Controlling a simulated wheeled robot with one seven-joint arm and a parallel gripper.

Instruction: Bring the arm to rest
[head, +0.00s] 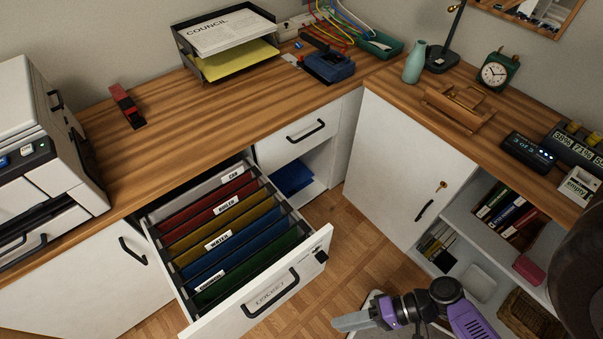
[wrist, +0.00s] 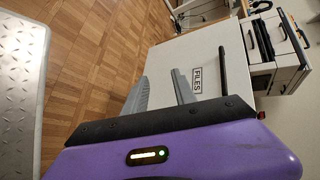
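My arm (head: 465,318) is purple and dark grey and reaches in from the lower right in the head view. My gripper (head: 338,324) is at the bottom of that view, low over the floor, in front and to the right of the open file drawer (head: 262,312). In the wrist view my gripper (wrist: 160,76) has its two grey fingers spread apart with nothing between them. Beyond the fingers is a white panel (wrist: 205,52) with a FILES label (wrist: 196,79) and a dark handle. No contact between gripper and furniture shows.
The pulled-out drawer holds several coloured hanging folders (head: 222,240). A white cabinet door (head: 405,165) and open shelves (head: 480,235) stand right of it. The wooden desk (head: 190,130) carries a printer (head: 35,150) and paper tray (head: 225,45). Parquet floor (wrist: 110,45) shows free room.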

